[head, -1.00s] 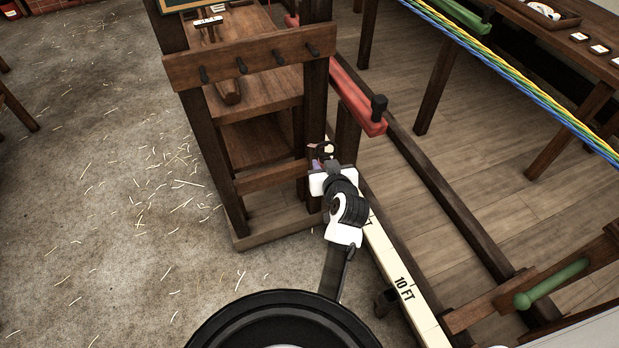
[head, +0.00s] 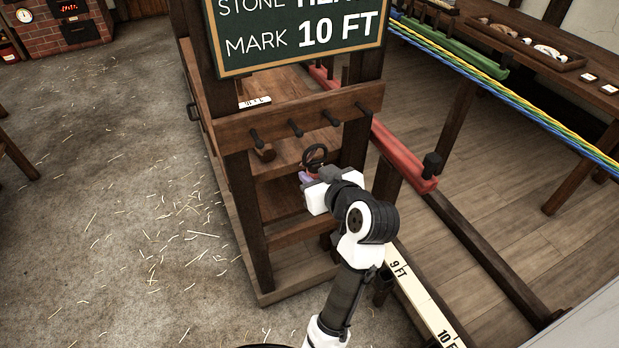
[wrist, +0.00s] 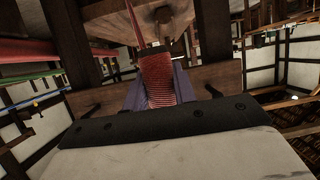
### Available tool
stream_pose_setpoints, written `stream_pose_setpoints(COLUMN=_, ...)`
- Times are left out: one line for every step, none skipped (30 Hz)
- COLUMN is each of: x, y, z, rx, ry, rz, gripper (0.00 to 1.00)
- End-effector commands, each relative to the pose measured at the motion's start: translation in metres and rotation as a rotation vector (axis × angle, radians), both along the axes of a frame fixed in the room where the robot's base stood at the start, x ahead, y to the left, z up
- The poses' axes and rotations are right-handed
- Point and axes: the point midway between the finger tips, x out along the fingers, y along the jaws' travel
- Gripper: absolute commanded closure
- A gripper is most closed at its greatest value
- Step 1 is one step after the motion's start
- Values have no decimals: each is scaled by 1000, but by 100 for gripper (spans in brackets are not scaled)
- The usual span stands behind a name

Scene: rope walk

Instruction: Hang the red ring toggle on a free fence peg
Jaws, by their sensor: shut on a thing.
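My gripper (head: 309,177) is shut on the red ring toggle, below the peg rail in the head view. A dark ring (head: 315,153) stands up above the jaws, with a little red under it. In the wrist view, the toggle's red ribbed body (wrist: 158,82) sits between the purple-grey fingers. The pegs look bare. The held ring is below the rail and apart from the pegs.
A green sign (head: 295,35) stands above the rail. A red beam (head: 400,155) runs beside the right post. A coloured rope (head: 500,80) stretches across the right. A marked white strip (head: 420,290) lies low at right. The straw-strewn floor (head: 110,200) at left is open.

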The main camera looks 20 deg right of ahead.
Motion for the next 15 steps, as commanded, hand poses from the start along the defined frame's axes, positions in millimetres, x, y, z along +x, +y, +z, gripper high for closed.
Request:
stream_pose_setpoints(x=-1, y=0, z=2, rx=-1, ry=-1, rz=0, gripper=96)
stream_pose_setpoints(x=-1, y=0, z=2, rx=0, ry=-1, rz=1, gripper=96)
stream_pose_setpoints(x=-1, y=0, z=3, rx=-1, ry=-1, rz=2, gripper=96)
stream_pose_setpoints(x=-1, y=0, z=3, rx=-1, ry=-1, rz=2, gripper=96)
stream_pose_setpoints(x=0, y=0, z=3, rx=-1, ry=-1, rz=2, gripper=96)
stream_pose_setpoints(x=2, y=0, z=3, rx=-1, ry=-1, rz=2, gripper=96)
stream_pose_setpoints(x=3, y=0, z=2, rx=-1, ry=-1, rz=2, gripper=96)
stream_pose_setpoints(x=4, y=0, z=2, rx=-1, ry=-1, rz=2, gripper=96)
stream_pose_setpoints(x=6, y=0, z=2, rx=-1, ry=-1, rz=2, gripper=96)
stream_pose_setpoints(x=8, y=0, z=2, rx=-1, ry=-1, rz=3, gripper=96)
stream_pose_setpoints(x=10, y=0, z=2, rx=-2, ry=-2, rz=3, gripper=96)
stream_pose_setpoints(x=13, y=1, z=1, rx=-2, ry=-1, rz=4, gripper=96)
stream_pose_setpoints(x=15, y=1, z=1, rx=-1, ry=-1, rz=4, gripper=96)
stream_pose_setpoints(x=16, y=1, z=1, rx=-2, ry=-1, rz=4, gripper=96)
stream_pose_setpoints(x=19, y=1, z=1, rx=-2, ry=-1, rz=3, gripper=96)
